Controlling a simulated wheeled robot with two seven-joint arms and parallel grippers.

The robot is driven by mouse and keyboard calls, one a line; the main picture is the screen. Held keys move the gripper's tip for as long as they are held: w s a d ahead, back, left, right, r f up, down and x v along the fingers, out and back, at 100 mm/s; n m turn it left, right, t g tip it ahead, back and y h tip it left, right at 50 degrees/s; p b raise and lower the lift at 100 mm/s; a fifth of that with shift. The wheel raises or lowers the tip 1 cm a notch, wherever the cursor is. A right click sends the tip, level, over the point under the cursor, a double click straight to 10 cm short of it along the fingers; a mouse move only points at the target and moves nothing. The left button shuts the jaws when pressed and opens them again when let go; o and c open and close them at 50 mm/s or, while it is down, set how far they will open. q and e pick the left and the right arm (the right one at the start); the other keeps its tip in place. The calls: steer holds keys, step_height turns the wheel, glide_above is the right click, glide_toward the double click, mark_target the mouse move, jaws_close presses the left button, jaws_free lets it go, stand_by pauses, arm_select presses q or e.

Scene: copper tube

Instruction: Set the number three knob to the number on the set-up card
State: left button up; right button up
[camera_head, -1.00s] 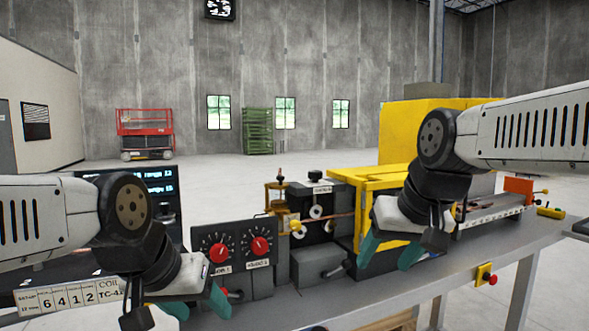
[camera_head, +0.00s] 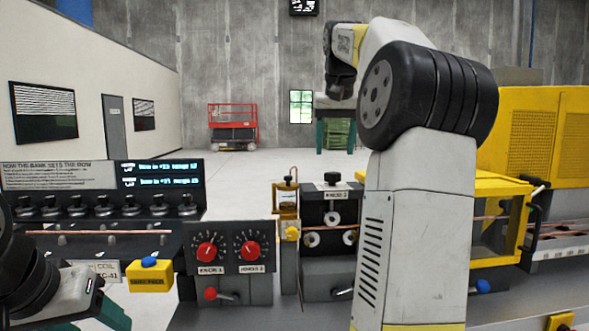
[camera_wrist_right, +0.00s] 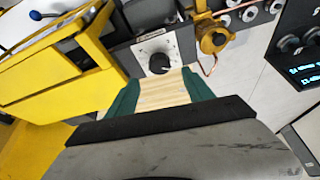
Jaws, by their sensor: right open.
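Two red knobs with dials, the left one (camera_head: 207,251) and the right one (camera_head: 250,250), face me on a dark panel; their labels are too small to read surely. The right wrist view shows a black knob (camera_wrist_right: 158,64) on a pale dial plate, just beyond the fingertips and apart from them. I cannot read its number. My right gripper (camera_head: 336,146) is raised, pointing down, open and empty; its teal fingers also show in the wrist view (camera_wrist_right: 160,84). My left gripper (camera_head: 86,321) is low at the left, fingers apart, partly cut off. The card (camera_head: 107,270) is partly hidden; only its coil end shows.
A dark console (camera_head: 160,181) with a lit screen and a row of black knobs stands left. A blue button on a yellow box (camera_head: 150,278) stands before it. Rollers (camera_head: 332,238) with copper tube and a yellow guarded machine (camera_head: 495,250) lie right. My right arm hides part of the bench.

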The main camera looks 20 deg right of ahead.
mark_target(334, 173)
steer(key=x, duration=0.7)
steer(key=shift+w+d+f, duration=0.1)
steer(key=shift+w+f, duration=0.05)
steer(key=shift+f, duration=0.1)
jaws_close()
steer(key=shift+d+n, duration=0.1)
steer(key=shift+n, duration=0.2)
steer(key=n+y, duration=0.1)
steer(key=n, duration=0.1)
steer(key=n+y, duration=0.1)
steer(key=n, duration=0.1)
steer(key=shift+d+n, duration=0.2)
steer(key=shift+n, duration=0.2)
steer(key=n+y, duration=0.1)
steer(key=n, duration=0.3)
steer(key=shift+d+n+y, duration=0.1)
steer(key=shift+n+y, duration=0.3)
